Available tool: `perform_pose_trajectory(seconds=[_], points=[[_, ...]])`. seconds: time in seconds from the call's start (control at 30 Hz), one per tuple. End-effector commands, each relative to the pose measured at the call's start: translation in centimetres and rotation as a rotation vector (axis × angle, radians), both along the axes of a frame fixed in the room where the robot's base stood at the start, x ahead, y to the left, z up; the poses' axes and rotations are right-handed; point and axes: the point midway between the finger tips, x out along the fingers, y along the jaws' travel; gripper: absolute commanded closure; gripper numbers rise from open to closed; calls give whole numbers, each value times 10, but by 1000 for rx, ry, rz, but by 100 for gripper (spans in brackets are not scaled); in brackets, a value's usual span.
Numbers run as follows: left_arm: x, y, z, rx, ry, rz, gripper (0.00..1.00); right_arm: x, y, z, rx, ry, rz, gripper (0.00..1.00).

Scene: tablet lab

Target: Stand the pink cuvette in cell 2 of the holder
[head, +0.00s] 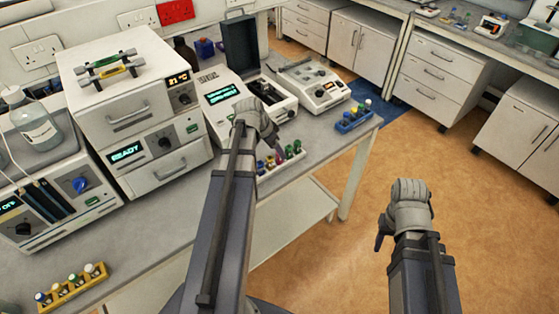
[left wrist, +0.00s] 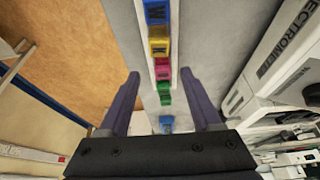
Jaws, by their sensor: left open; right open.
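The pink cuvette (left wrist: 162,72) stands in a row in a white rack, between a yellow cuvette (left wrist: 159,45) and a green one (left wrist: 164,95). In the head view the pink cuvette (head: 279,156) is partly hidden by my left gripper (head: 273,143). That gripper is open above the rack, and in the left wrist view its fingers lie on either side of the pink cuvette, apart from it. My right gripper (head: 389,235) is open and empty, out over the floor. The spectrometer (head: 222,97) has its dark lid raised; its holder cells cannot be made out.
A blue rack of vials (head: 354,118) stands near the bench's right end. A yellow rack (head: 72,284) sits at the front left. A white instrument (head: 318,88) stands right of the spectrometer, and stacked ovens (head: 135,110) stand left. Open floor lies right of the bench.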

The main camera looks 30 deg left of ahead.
Motion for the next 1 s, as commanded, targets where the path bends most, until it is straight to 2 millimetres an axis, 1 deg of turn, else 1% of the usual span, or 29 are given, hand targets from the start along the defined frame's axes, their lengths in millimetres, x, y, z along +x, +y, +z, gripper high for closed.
perform_pose_trajectory(seconds=[0.17,0.4,0.5,0.8,1.0], points=[[3,0,-10,0,0,0,35,0,0,-10,0,0,0,50],[14,-1,-39,1,0,-2,35,0,0,-39,0,0,-1,50],[18,-3,-48,1,0,-2,35,0,0,-48,0,0,0,50],[19,-4,-47,0,0,0,35,0,0,-47,0,0,0,50],[19,-4,-47,0,0,0,57,0,0,-47,0,0,0,50]])
